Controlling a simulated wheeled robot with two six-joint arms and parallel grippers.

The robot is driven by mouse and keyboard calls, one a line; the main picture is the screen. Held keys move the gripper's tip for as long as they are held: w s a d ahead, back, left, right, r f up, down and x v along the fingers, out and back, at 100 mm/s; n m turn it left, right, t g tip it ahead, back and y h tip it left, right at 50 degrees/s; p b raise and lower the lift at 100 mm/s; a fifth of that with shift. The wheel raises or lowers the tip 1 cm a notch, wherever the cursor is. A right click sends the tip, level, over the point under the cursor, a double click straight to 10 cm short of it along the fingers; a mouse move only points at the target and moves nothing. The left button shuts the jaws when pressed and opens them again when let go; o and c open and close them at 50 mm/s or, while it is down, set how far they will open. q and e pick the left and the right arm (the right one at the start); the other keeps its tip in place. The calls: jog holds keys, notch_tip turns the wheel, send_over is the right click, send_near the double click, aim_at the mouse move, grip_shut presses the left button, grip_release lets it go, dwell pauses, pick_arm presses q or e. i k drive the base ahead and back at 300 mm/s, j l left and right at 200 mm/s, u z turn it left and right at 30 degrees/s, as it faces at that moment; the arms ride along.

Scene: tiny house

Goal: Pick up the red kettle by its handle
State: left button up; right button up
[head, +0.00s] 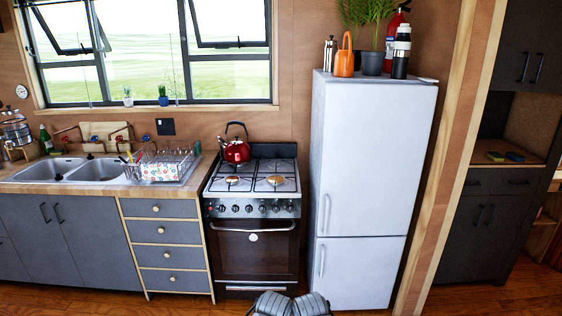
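The red kettle (236,152) stands upright on the back left of the stove top (255,186). It is shiny and round, with a black arched handle (236,125) standing up over its lid. Nothing touches the handle. Grey parts of my own body show at the bottom middle edge, in front of the stove and well below the kettle. No gripper fingertips can be made out in the head view.
The oven door (253,248) has a horizontal handle below the knobs. A white fridge (367,190) stands close on the right, with an orange can (344,60) on top. A dish rack (163,165) sits on the left counter. Wooden floor shows in front.

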aim_at(238, 153)
jog(key=i+u, duration=0.2)
jog(key=i, duration=0.2)
jog(key=i+l+u, duration=0.2)
jog(key=i, duration=0.25)
jog(key=i+l+u, duration=0.25)
jog(key=i, duration=0.15)
jog(key=i+l+u, duration=0.2)
jog(key=i, duration=0.2)
jog(key=i+l+u, duration=0.75)
jog(key=u, duration=0.15)
jog(key=i+l+u, duration=0.2)
jog(key=l+u, duration=0.2)
jog(key=l, duration=0.25)
